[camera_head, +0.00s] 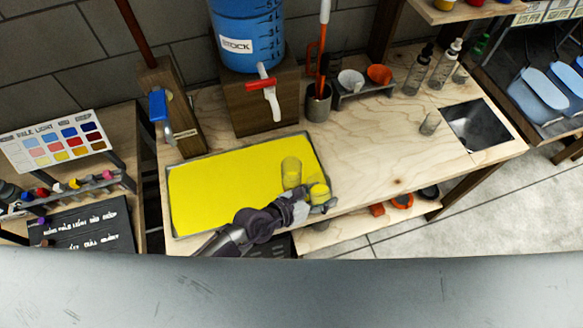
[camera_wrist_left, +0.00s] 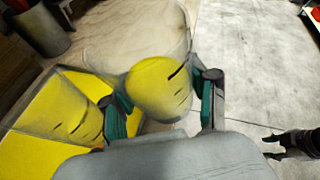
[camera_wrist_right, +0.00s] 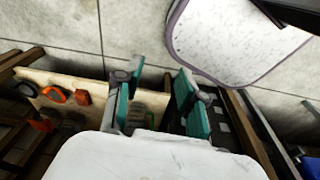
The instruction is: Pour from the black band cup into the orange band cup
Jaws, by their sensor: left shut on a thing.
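A clear cup with yellow contents (camera_head: 319,190) is held by my left gripper (camera_head: 316,205) at the right edge of the yellow tray. My right gripper (camera_wrist_right: 157,92) is open and empty, above a low shelf and the floor.
The yellow tray (camera_head: 215,190) covers the table's left part. A blue stock barrel (camera_head: 246,35) with a red-handled tap stands behind it. A small clear cup (camera_head: 430,123) stands near the sink (camera_head: 478,127). The table's middle (camera_head: 385,140) is free.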

